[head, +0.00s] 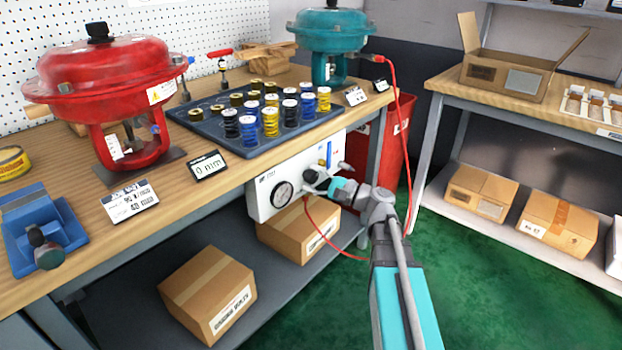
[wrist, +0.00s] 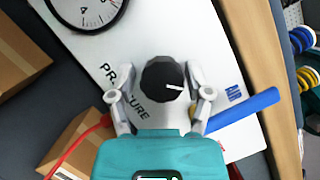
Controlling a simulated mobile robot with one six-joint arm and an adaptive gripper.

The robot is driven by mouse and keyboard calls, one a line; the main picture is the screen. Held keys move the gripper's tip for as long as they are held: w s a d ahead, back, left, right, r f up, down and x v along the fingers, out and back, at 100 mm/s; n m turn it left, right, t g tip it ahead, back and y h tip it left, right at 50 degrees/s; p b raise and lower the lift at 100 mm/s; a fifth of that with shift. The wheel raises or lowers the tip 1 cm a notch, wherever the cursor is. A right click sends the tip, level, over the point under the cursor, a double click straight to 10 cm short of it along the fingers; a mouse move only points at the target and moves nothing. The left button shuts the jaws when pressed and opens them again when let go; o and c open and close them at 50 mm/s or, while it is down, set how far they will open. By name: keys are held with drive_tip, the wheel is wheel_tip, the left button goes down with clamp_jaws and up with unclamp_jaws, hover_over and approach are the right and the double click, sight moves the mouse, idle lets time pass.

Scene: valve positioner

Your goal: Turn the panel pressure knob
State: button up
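The white pressure panel (head: 264,194) hangs under the front edge of the workbench, with a round gauge (head: 283,194). In the wrist view the black pressure knob (wrist: 160,80) has a white pointer line aimed to the right. The word PRESSURE is printed on the panel beside it, partly covered by my left finger. My gripper (wrist: 161,82) has one finger on each side of the knob. Narrow gaps seem to show between fingers and knob, so it looks open around it. In the head view my gripper (head: 320,182) reaches the panel and partly hides the knob.
A blue tube (wrist: 243,109) sticks out beside my right finger. A red hose (head: 318,232) loops below the panel. Cardboard boxes (head: 208,294) stand on the lower shelf. A tray of springs (head: 247,152) and a red actuator (head: 110,80) stand on the bench (head: 180,205).

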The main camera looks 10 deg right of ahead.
drive_tip(key=shift+o, duration=0.6)
drive_tip(key=shift+r, duration=0.1)
drive_tip(key=shift+p, duration=0.3)
